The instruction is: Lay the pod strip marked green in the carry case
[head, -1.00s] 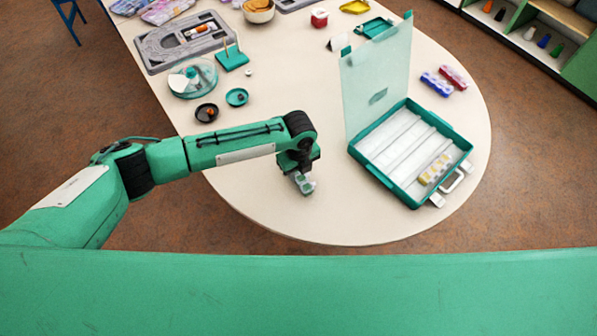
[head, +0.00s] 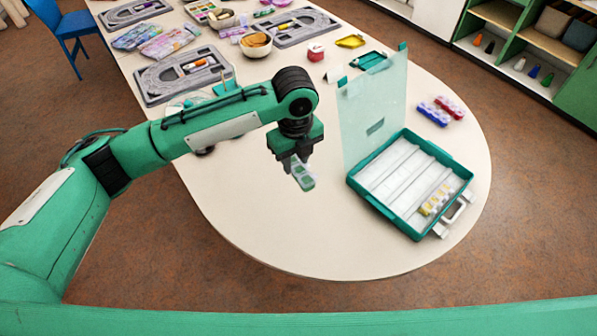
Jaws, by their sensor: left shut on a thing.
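My left gripper (head: 297,160) points down and is shut on a pod strip with green in its cells (head: 303,178). It holds the strip above the table, left of the carry case, and the jaws hide the strip's upper end. The carry case (head: 367,196) is teal with a white grooved inside and stands open, its clear lid (head: 372,105) upright at its left and back. A yellow pod strip (head: 436,199) lies in the case near its right front side. My right gripper is not in view.
Blue (head: 433,115) and red (head: 450,107) pod strips lie behind the case. Grey boards (head: 183,73), a bowl (head: 256,46) and a red-sided pot (head: 316,53) stand farther back. The table (head: 270,235) is clear in front of the gripper.

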